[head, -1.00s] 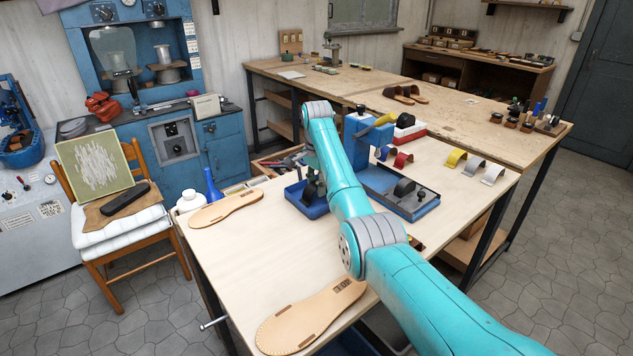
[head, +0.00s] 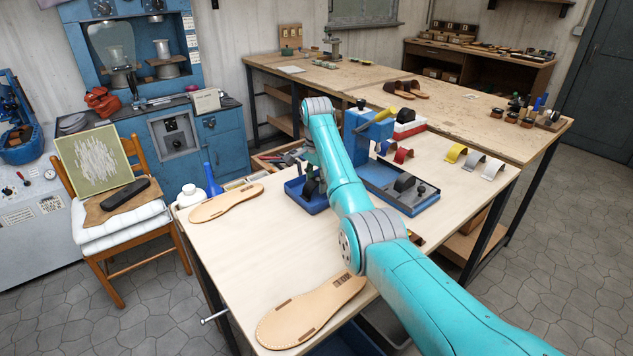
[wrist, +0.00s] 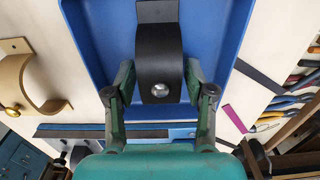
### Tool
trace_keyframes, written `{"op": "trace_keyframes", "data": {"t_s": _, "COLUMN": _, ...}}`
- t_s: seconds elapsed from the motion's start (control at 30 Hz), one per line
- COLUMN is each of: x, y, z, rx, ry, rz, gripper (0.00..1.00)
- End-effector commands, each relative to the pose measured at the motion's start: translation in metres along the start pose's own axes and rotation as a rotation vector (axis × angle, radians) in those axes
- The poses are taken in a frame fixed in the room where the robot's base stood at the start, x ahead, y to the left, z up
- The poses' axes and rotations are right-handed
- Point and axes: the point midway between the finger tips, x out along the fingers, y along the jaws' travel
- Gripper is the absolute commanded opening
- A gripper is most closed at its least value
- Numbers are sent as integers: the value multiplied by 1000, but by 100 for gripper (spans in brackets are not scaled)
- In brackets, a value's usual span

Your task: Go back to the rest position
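My gripper (wrist: 159,78) is open in the wrist view, its two fingers apart. A black curved strap (wrist: 158,55) with a silver stud shows between and beyond the fingers, with gaps on both sides. The strap rests in a blue tray (wrist: 93,25). In the head view the small blue tray (head: 314,205) stands on the pale workbench (head: 255,250), with a dark strap in it. My turquoise arm reaches over the bench from the lower right, and the gripper is mostly hidden behind it, above the tray.
Two tan insoles lie on the bench, one at the far left (head: 226,203), one at the front (head: 310,314). A blue press (head: 368,135) stands beyond my arm. A yellow strap (head: 456,152) and two pale ones are at the right. A white bottle (head: 190,196) is at the left edge.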

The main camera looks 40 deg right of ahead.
Motion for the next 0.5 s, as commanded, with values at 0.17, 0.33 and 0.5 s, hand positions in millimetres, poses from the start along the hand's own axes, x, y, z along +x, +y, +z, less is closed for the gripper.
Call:
{"op": "trace_keyframes", "data": {"t_s": 0.17, "x": 0, "y": 0, "z": 0, "rx": 0, "ry": 0, "rz": 0, "gripper": 69}}
{"op": "trace_keyframes", "data": {"t_s": 0.33, "x": 0, "y": 0, "z": 0, "rx": 0, "ry": 0, "rz": 0, "gripper": 90}}
{"op": "trace_keyframes", "data": {"t_s": 0.5, "x": 0, "y": 0, "z": 0, "rx": 0, "ry": 0, "rz": 0, "gripper": 90}}
